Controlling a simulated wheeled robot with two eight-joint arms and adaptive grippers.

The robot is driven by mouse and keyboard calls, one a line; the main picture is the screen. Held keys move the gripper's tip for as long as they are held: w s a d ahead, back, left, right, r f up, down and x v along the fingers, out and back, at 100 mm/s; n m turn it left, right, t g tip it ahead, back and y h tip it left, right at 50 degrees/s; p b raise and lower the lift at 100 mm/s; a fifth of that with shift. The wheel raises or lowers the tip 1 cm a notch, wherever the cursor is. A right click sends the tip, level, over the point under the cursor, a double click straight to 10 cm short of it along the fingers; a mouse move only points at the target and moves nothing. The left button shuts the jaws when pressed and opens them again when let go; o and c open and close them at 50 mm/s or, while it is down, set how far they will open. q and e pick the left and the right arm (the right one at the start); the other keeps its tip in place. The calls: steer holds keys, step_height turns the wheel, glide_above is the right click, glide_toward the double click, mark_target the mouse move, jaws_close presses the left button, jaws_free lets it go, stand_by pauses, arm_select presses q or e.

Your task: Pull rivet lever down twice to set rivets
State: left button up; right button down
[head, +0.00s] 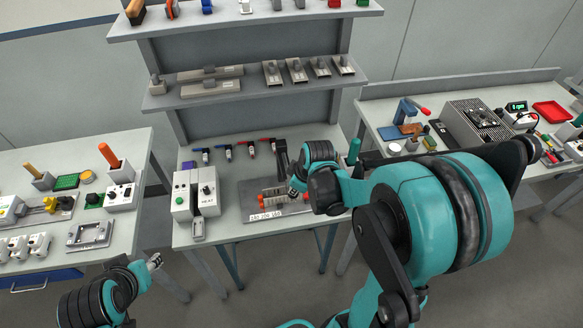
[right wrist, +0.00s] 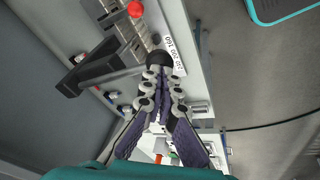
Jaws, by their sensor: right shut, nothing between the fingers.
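The rivet tool stands on the middle bench, with a dark upright lever post (head: 281,158) behind a grey slotted duct piece (head: 272,196) that has orange-red knobs. In the right wrist view the lever (right wrist: 110,76) is a grey rod on a black block, ending in a dark ball knob (right wrist: 159,58). My right gripper (head: 295,190) is at the duct piece in the head view. In the right wrist view its fingers (right wrist: 160,80) are shut and empty, with the tips right by the knob; contact is unclear. My left gripper (head: 155,262) is low at the left, away from the bench; its opening is unclear.
A grey control box (head: 195,193) stands left of the duct piece. Several coloured-handled tools (head: 228,152) line the back of the bench. A shelf (head: 205,88) with metal parts rises behind. Side benches (head: 72,165) flank it, with a gap between.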

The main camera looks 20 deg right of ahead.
steer(key=shift+r, duration=0.1)
stand_by(0.3)
steer(key=shift+w+d+r+p, duration=0.1)
steer(key=shift+w+r+p, duration=0.2)
steer(key=shift+r+p, duration=0.25)
steer(key=shift+w+d+r+p, duration=0.1)
steer(key=shift+w+r+p, duration=0.2)
steer(key=shift+r, duration=0.35)
steer(key=w+r+p, duration=0.3)
steer(key=r+p, duration=0.2)
steer(key=r, duration=0.2)
steer(key=shift+w+d, duration=0.3)
steer(key=shift+d, duration=0.05)
steer(key=shift+r, duration=0.1)
steer(key=r+p, duration=0.1)
steer(key=w+r+p, duration=0.1)
steer(key=r, duration=0.1)
steer(key=w+r, duration=0.1)
steer(key=shift+w+d+r+p, duration=0.1)
steer(key=shift+d+r+p, duration=0.05)
steer(key=shift+d+p, duration=0.2)
steer(key=shift+a, duration=0.1)
